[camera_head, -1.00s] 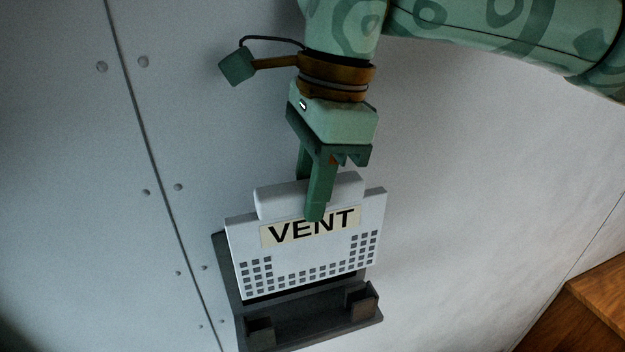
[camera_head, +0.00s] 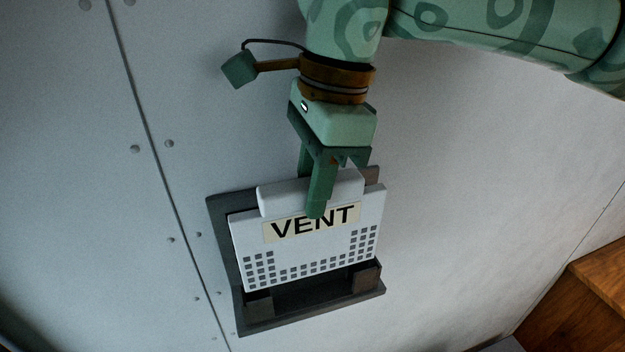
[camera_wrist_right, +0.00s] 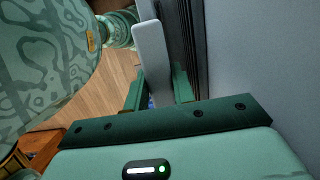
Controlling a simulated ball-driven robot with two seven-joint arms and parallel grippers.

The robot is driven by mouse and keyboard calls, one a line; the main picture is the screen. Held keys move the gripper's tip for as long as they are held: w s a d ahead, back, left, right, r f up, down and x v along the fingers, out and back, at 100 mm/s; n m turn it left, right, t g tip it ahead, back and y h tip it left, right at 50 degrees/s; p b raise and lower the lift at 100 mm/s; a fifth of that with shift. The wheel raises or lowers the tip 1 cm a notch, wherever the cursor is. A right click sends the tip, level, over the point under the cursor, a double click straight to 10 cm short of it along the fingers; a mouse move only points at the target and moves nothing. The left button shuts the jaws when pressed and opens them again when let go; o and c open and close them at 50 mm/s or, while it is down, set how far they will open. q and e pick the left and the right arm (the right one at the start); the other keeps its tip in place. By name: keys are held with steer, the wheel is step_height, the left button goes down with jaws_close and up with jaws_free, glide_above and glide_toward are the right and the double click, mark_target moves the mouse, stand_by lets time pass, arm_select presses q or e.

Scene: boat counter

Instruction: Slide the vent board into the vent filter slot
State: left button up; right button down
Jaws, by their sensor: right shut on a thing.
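The vent board (camera_head: 308,245) is a white plate with a "VENT" label and rows of dark square holes. My right gripper (camera_head: 317,205) is shut on the raised tab at its top edge. The board hangs in front of the dark vent filter slot (camera_head: 222,245), a frame on the wall with a ledge and two brackets at its bottom. The board's lower edge is just above the brackets, and it looks slightly tilted. In the right wrist view the board (camera_wrist_right: 152,60) stands between the fingers (camera_wrist_right: 160,92), beside the dark frame (camera_wrist_right: 185,40). My left gripper is not in view.
The pale riveted wall (camera_head: 480,180) surrounds the slot and is bare to its right. A wooden counter (camera_head: 590,300) stands at the lower right. A wooden floor (camera_wrist_right: 95,95) shows in the right wrist view.

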steer(key=shift+r+p, duration=0.1)
steer(key=shift+p, duration=0.3)
stand_by(1.1)
steer(key=shift+f+b, duration=2.2)
steer(key=shift+f, duration=0.95)
steer(key=c, duration=1.1)
jaws_free()
steer(key=d+r, duration=0.1)
steer(key=r, duration=0.9)
steer(key=d+r+p, duration=0.1)
steer(key=r, duration=0.5)
steer(key=shift+w+d+r, duration=0.1)
steer(key=shift+w+d, duration=0.25)
steer(key=shift+w, duration=0.05)
